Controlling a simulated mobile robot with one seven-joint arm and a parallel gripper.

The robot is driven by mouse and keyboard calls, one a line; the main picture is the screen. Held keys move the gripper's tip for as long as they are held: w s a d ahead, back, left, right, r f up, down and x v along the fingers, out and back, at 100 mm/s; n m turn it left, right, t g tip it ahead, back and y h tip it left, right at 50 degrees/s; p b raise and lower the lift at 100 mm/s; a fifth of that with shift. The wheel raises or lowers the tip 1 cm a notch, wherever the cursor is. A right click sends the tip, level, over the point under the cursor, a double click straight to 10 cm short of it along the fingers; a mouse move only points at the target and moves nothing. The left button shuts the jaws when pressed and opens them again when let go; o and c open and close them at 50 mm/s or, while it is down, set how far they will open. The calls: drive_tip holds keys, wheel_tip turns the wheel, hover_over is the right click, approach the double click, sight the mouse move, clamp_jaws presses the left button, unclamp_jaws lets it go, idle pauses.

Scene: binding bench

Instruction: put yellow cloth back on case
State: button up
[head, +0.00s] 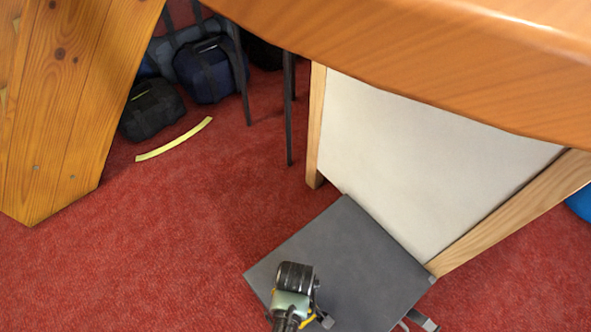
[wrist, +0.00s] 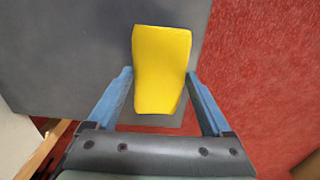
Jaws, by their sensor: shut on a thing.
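The yellow cloth (wrist: 162,68) is between the two blue fingers of my gripper (wrist: 160,76) in the wrist view, and the gripper is shut on it. A flat grey case (head: 352,262) lies on the red carpet in the head view. Its grey top (wrist: 60,50) is behind the cloth in the wrist view. My gripper (head: 293,300) is over the left front part of the case in the head view, with its fingers mostly hidden. Only small yellow bits show there. I cannot tell whether the cloth touches the case.
A wooden table edge (head: 450,60) crosses the top right. A white panel with a wooden frame (head: 420,150) stands behind the case. A wooden board (head: 60,100) is at left. Dark bags (head: 205,70) and a yellow strip (head: 174,140) lie farther back. Carpet at left is clear.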

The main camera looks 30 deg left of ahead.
drive_tip(key=shift+f+b, duration=0.85)
drive_tip(key=shift+f, duration=0.7)
drive_tip(key=shift+f, duration=0.15)
drive_tip(key=o, duration=1)
wheel_tip(320, 180, up, 12)
drive_tip(key=p, duration=0.7)
drive_tip(key=shift+r, duration=0.2)
drive_tip(key=shift+s, duration=0.1)
